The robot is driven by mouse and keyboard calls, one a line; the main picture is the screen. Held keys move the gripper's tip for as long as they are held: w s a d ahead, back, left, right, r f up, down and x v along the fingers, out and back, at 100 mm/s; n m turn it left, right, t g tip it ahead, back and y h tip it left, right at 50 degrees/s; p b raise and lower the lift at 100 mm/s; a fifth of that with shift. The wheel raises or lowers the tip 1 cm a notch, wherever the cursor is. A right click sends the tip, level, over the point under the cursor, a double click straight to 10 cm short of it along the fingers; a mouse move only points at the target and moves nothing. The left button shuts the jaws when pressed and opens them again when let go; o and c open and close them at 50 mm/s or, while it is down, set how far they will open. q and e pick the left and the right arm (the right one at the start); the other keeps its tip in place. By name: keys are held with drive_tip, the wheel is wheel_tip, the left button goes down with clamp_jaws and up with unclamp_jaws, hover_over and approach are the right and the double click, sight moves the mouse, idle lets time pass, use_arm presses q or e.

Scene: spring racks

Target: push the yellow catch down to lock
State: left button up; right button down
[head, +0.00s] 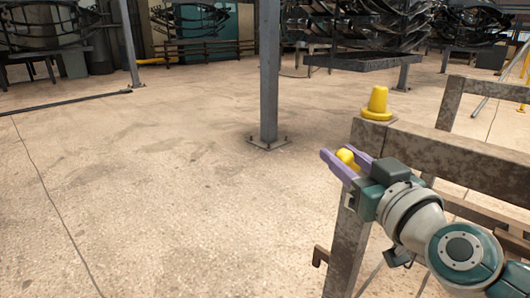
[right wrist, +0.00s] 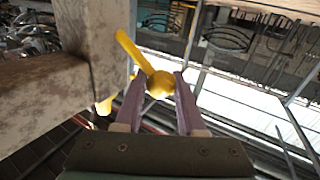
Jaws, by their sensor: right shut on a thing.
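The yellow catch is at the corner post of a rusty metal rack. Its round knob (head: 347,157) shows between the purple fingers of my right gripper (head: 338,153) in the head view. In the right wrist view, the catch's yellow lever (right wrist: 133,50) slants from the post at upper left to the knob (right wrist: 159,84), which sits between the fingertips of the right gripper (right wrist: 160,77). The gripper is shut on the knob. The catch's pivot is hidden in the head view. My left gripper is not in view.
The rack post (head: 350,235) stands below the gripper, with a yellow cone (head: 377,103) on its top corner. A rack rail (head: 460,160) runs off to the right. A grey column (head: 269,75) stands farther back. The floor at left is clear.

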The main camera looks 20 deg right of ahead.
drive_tip(key=shift+f, duration=0.25)
drive_tip(key=shift+s+a+f+n+b, duration=0.15)
drive_tip(key=shift+a+f+n+b, duration=0.1)
drive_tip(key=shift+f+n+b, duration=0.5)
wheel_tip(320, 180, down, 9)
drive_tip(key=d+n+t+y+b, duration=0.1)
drive_tip(key=n+t+y+b, duration=0.3)
drive_tip(key=n+b, duration=1.3)
drive_tip(key=y+b, duration=0.1)
drive_tip(key=y, duration=0.2)
drive_tip(key=shift+w+y+b, duration=0.25)
drive_tip(key=shift+y+b, duration=0.05)
drive_tip(key=shift+n, duration=0.25)
drive_tip(key=c, duration=0.9)
unclamp_jaws()
drive_tip(key=shift+c, duration=0.2)
drive_tip(key=o, duration=0.4)
drive_tip(key=shift+r, duration=0.15)
drive_tip(key=shift+s, duration=0.1)
